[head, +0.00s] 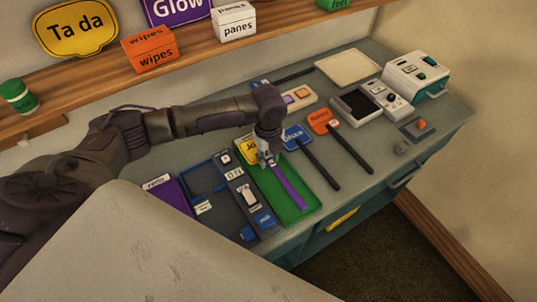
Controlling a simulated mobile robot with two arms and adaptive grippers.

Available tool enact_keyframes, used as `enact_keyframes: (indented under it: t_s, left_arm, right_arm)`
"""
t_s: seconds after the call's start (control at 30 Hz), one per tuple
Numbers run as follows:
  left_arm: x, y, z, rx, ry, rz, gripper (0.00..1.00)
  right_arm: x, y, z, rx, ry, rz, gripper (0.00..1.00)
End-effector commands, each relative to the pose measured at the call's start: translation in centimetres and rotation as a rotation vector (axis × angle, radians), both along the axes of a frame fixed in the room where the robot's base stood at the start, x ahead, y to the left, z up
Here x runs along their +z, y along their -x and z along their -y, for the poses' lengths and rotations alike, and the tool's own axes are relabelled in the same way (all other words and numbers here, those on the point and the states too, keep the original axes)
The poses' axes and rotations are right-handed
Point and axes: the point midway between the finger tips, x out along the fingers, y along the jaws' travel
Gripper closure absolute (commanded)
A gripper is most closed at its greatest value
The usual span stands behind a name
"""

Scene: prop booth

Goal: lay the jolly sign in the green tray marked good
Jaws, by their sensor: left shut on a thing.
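The jolly sign has a yellow head (246,150), partly hidden by my gripper, with only "Jo" readable, and a purple stick (290,190). It lies along and over the green tray (307,207), its stick pointing to the tray's near end. I cannot tell whether it touches the tray floor. My left gripper (266,158) points down and is shut on the sign where head and stick meet. No "good" mark is readable on the tray. My right gripper is not in view.
The blue Disco sign (296,136) and an orange sign (321,120) with dark sticks lie right of the tray. A grey switch panel (239,188) sits close on its left. A white-topped machine (416,73) stands at the far right. A wooden shelf (190,50) runs behind.

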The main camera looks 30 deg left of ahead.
Motion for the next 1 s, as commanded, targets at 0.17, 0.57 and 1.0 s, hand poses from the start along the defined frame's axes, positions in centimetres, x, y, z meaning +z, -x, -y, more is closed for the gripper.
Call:
enact_keyframes:
  t_s: [0.17, 0.57, 1.0]
  left_arm:
    - [-0.37, 0.01, -0.01, 0.000, 0.000, 0.000, 1.00]
    - [-0.37, 0.00, 0.01, 0.000, 0.000, 0.000, 1.00]
    - [-0.98, 0.00, 0.02, -0.001, 0.000, 0.000, 1.00]
  right_arm:
    - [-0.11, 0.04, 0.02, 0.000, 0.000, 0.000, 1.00]
    - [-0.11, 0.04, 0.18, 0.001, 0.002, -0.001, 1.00]
    - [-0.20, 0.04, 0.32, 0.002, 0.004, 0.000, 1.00]
